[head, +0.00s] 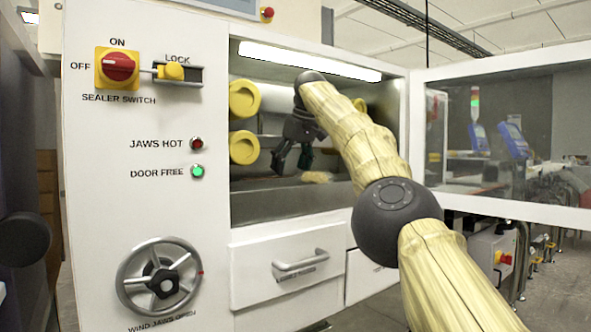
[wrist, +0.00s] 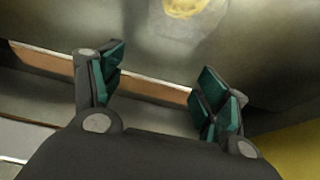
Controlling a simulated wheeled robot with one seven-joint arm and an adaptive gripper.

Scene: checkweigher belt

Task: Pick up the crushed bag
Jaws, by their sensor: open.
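The crushed bag (head: 317,177) looks like a small pale yellow lump lying on the floor of the open machine chamber, in the head view. In the wrist view a yellow crumpled thing, which seems to be the bag (wrist: 183,6), shows at the top edge and is partly cut off. My gripper (head: 292,168) reaches into the chamber and points down, to the left of the bag in the head view. In the wrist view my gripper (wrist: 160,95) has its green-padded fingers spread wide with nothing between them. The bag lies beyond the fingertips, apart from them.
Yellow round knobs (head: 244,147) stand at the chamber's left side. The clear door (head: 500,135) is swung open to the right. A chamber lip (head: 290,220) runs along the front, above a drawer (head: 300,266). The door free lamp (head: 197,171) glows green; the sealer switch (head: 117,67) is at upper left.

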